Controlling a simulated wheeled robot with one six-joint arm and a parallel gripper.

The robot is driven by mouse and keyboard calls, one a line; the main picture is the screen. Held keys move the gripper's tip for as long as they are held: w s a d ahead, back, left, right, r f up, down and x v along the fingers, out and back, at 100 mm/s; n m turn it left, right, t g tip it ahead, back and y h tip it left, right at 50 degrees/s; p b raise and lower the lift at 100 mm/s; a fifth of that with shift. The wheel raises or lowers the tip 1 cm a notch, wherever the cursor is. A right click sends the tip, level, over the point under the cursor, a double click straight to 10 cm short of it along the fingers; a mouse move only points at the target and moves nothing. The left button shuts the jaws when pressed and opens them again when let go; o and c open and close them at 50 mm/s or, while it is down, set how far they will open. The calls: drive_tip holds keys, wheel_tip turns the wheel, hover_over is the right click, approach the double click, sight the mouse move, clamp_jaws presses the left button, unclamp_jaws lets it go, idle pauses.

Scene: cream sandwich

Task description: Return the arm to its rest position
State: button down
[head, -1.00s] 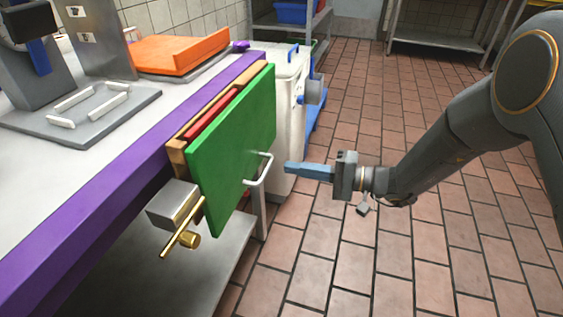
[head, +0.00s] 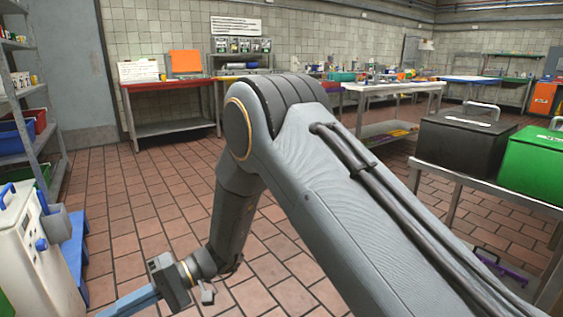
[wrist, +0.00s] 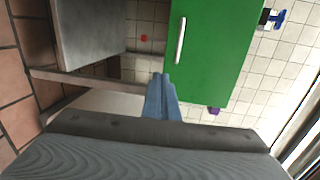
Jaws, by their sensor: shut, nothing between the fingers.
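My gripper (head: 130,301) shows at the lower left of the head view, with its blue fingers together and nothing between them. My arm bends down to it across the middle of that view. In the wrist view my gripper (wrist: 160,80) points towards a green board (wrist: 212,50) with a pale handle (wrist: 181,41). The fingertips overlap the board's lower left edge in the picture; I cannot tell the gap between them.
A white bin-like unit (head: 32,255) stands at the left, near my gripper. A shelf rack (head: 18,105) is behind it. At the right a table holds a black box (head: 462,143) and a green box (head: 535,165). Open tiled floor (head: 120,205) lies between.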

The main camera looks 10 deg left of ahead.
drive_tip(key=d+r+m+t+h, duration=0.2)
drive_tip(key=d+r+t+h, duration=0.2)
drive_tip(key=d, duration=1.3)
drive_tip(key=d+r+m+t+h+p, duration=0.1)
drive_tip(key=d+r+m+t+h, duration=0.25)
drive_tip(key=d, duration=1.25)
drive_tip(key=d+r+t+h, duration=0.4)
drive_tip(key=d+r, duration=0.1)
drive_tip(key=d, duration=1.2)
drive_tip(key=d+r+m+p, duration=0.3)
drive_tip(key=d+r+p, duration=0.5)
drive_tip(key=p, duration=1)
wheel_tip(320, 180, up, 3)
drive_tip(key=shift+s+d+f+p, duration=0.15)
drive_tip(key=shift+d+f+p, duration=0.05)
drive_tip(key=shift+d+p, duration=0.2)
